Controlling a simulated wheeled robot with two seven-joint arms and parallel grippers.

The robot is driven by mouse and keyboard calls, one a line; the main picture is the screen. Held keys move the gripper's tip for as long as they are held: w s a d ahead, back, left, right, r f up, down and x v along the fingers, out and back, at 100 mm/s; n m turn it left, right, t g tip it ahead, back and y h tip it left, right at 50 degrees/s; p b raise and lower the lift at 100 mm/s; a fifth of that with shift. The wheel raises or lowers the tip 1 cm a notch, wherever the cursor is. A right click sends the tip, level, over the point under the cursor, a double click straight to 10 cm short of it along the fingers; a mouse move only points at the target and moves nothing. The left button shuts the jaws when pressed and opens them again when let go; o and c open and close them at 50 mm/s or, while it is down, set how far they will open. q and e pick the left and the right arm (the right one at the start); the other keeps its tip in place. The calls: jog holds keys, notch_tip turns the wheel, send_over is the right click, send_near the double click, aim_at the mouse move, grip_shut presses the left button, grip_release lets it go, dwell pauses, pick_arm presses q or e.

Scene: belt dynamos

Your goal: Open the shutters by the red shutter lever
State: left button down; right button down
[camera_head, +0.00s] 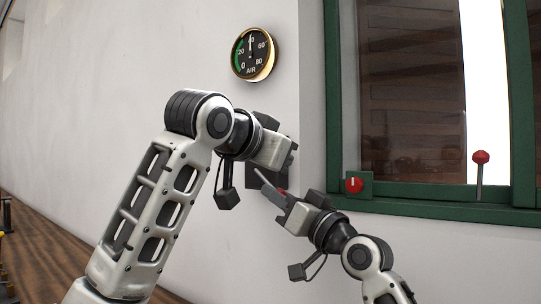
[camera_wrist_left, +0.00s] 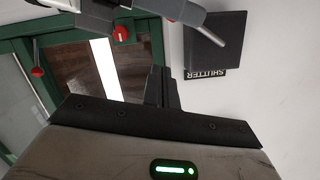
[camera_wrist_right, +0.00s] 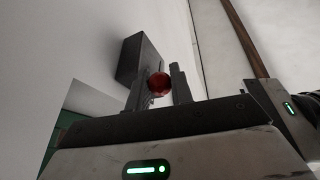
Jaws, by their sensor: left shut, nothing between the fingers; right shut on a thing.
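The shutter lever's red knob (camera_wrist_right: 159,84) sits between the fingers of my right gripper (camera_wrist_right: 161,76) in the right wrist view. A little of its red shows in the head view (camera_head: 281,191). The lever's pale metal rod (camera_head: 265,180) slants between that gripper and the dark lever box (camera_head: 252,173) on the wall. In the left wrist view the box (camera_wrist_left: 218,42) has a SHUTTER label (camera_wrist_left: 205,74) beside it. My left gripper (camera_wrist_left: 162,80) is shut and empty, close to the box. In the head view the left arm partly hides the box.
A round air gauge (camera_head: 253,54) hangs on the wall above. A green-framed window (camera_head: 430,195) stands to the right, with a red knob (camera_head: 354,185) at its corner and a red-topped lever (camera_head: 480,158) on its sill. A bright vertical gap shows behind the glass.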

aim_at(279, 190)
jog(key=shift+w+a+f, duration=0.1)
jog(key=shift+f, duration=0.25)
pick_arm(q)
jog(key=shift+w+d+f, duration=0.1)
jog(key=shift+w+f, duration=0.4)
jog(key=shift+f, duration=0.25)
jog(key=shift+w+f, duration=0.45)
jog(key=shift+f, duration=0.25)
jog(key=shift+w+d+f, duration=0.1)
jog(key=shift+w+f, duration=0.4)
jog(key=shift+f, duration=0.25)
jog(key=shift+a+f+m, duration=0.3)
jog(key=shift+a+f, duration=0.05)
jog(key=shift+f, duration=0.3)
jog(key=shift+w+a+f, duration=0.1)
pick_arm(e)
jog(key=c, duration=1.3)
grip_release()
jog(key=shift+r, duration=0.1)
jog(key=shift+o, duration=0.2)
jog(key=shift+r, duration=0.1)
